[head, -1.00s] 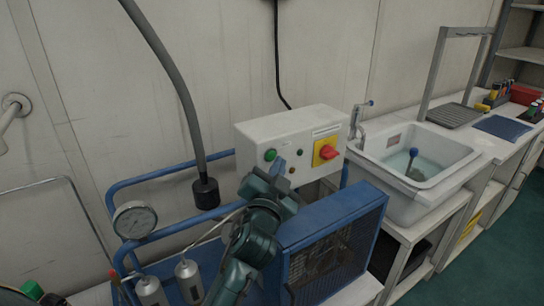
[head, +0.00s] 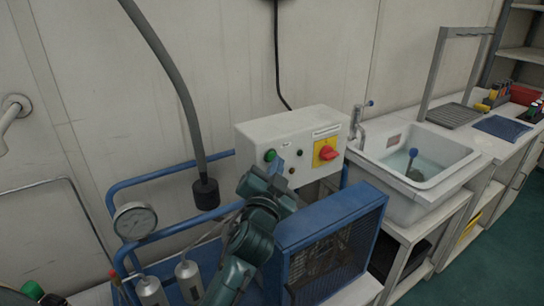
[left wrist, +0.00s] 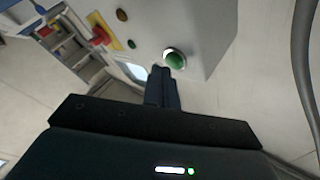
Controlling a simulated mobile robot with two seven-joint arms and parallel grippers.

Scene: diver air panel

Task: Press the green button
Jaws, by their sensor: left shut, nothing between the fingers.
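The green button (head: 270,155) is a round domed cap in a pale ring on the front face of a light grey control box (head: 290,126). In the left wrist view the green button (left wrist: 175,60) sits just beyond my fingertips. My left gripper (head: 277,165) is shut and empty, its tips just right of the button in the head view. In the left wrist view the shut fingers (left wrist: 161,75) point at the box beside the button. I cannot tell whether they touch it. My right gripper is not in view.
On the same box are a red rotary switch on a yellow plate (head: 327,152) and a small dark button (head: 299,153). A blue frame with a pressure gauge (head: 134,221) and a grey hose (head: 180,85) stand left. A sink (head: 414,165) is at right.

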